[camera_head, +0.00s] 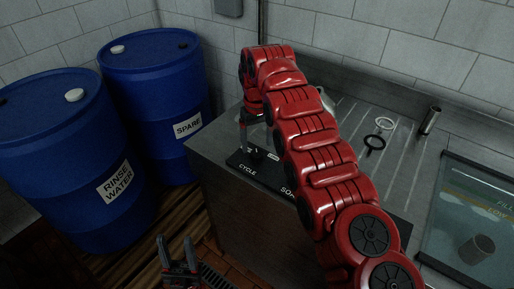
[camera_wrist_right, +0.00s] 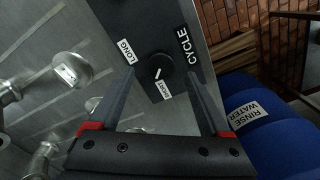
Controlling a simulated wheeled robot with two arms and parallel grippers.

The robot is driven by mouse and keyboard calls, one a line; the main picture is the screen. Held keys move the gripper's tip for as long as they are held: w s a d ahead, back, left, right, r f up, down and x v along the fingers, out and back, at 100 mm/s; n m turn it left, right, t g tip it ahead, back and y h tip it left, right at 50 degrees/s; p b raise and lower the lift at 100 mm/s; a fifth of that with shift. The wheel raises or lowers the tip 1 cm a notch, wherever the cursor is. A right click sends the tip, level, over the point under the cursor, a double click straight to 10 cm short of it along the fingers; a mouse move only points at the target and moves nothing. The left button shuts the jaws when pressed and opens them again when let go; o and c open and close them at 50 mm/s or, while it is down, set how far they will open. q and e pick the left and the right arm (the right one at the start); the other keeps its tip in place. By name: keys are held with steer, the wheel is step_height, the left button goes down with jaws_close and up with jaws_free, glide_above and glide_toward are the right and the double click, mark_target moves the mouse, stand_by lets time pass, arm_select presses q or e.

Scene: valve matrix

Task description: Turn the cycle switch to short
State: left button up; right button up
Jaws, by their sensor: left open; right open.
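The cycle switch is a round black knob (camera_wrist_right: 160,66) on a dark panel marked CYCLE (camera_wrist_right: 186,45), in the right wrist view. Its white pointer mark is on the side facing the SHORT label (camera_wrist_right: 163,90); the LONG label (camera_wrist_right: 125,50) is to the upper left. My right gripper (camera_wrist_right: 161,73) is open, with one finger on each side of the knob in this view. I cannot tell whether the fingers touch it. In the head view the CYCLE panel (camera_head: 247,169) is on the counter corner, the knob largely hidden. My left gripper (camera_head: 178,254) is open and empty, low at the bottom.
Blue drums marked RINSE WATER (camera_head: 118,205) and SPARE (camera_head: 165,100) stand left of the counter. A white ring (camera_head: 384,123), a black ring (camera_head: 374,142) and a metal cylinder (camera_head: 430,121) lie on the counter. A glass-fronted tank (camera_head: 470,205) is at right. My right arm hides the counter's middle.

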mark_target(257, 153)
step_height(257, 153, up, 14)
steer(key=p, duration=1.2)
steer(key=shift+s+f, duration=0.1)
